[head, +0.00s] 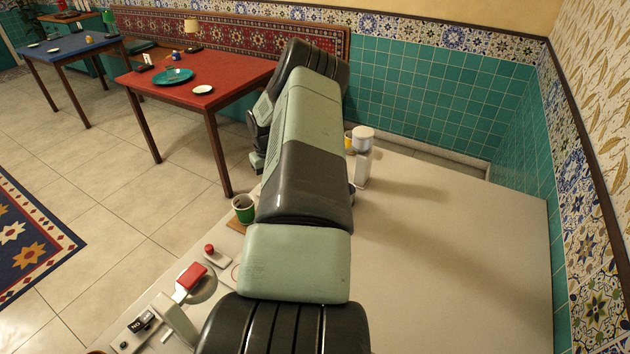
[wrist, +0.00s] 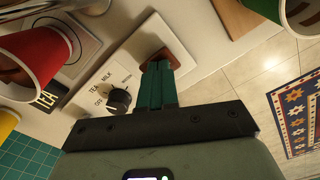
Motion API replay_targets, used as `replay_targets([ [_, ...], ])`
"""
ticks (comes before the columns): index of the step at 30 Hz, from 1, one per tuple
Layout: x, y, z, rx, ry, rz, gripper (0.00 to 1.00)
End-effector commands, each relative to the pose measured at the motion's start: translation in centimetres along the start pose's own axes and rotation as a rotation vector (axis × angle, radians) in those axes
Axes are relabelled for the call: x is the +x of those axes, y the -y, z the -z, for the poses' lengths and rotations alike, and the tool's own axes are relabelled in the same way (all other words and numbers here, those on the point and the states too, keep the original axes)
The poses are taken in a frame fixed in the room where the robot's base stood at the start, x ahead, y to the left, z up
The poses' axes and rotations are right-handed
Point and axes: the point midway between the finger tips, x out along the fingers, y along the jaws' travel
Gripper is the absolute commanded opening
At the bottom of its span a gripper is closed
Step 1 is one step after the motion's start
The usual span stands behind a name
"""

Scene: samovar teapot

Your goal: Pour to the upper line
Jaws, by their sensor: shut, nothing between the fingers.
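My gripper (wrist: 157,68) is shut and empty, its teal fingers pointing at the pale counter in the wrist view. A dark red piece shows just past the fingertips; I cannot tell whether they touch it. A red button (head: 209,248) on a small white base shows in the head view, where my arm hides my fingers. A black knob (wrist: 120,98) with TEA, MILK and OFF marks sits left of my fingers. A red-and-white cup (wrist: 45,50) is cut off at the upper left, so its fill level is unclear.
A green cup (head: 243,208) with dark contents stands near the counter's left edge. A white-topped container (head: 363,145) stands behind my arm, beside a yellow thing (head: 348,143). A red block-like thing (head: 192,275) is at front left. The counter's right side (head: 450,260) is clear.

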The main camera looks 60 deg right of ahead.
Motion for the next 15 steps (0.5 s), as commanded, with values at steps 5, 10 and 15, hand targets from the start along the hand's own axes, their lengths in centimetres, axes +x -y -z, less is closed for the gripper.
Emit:
replay_targets([
  [5,-1.4,0.0,0.1,0.0,-0.002,-0.001,0.0],
  [10,-3.4,0.0,0.0,-0.001,0.0,-0.002,0.0],
  [15,-4.8,0.0,0.0,0.0,0.0,0.0,0.0],
])
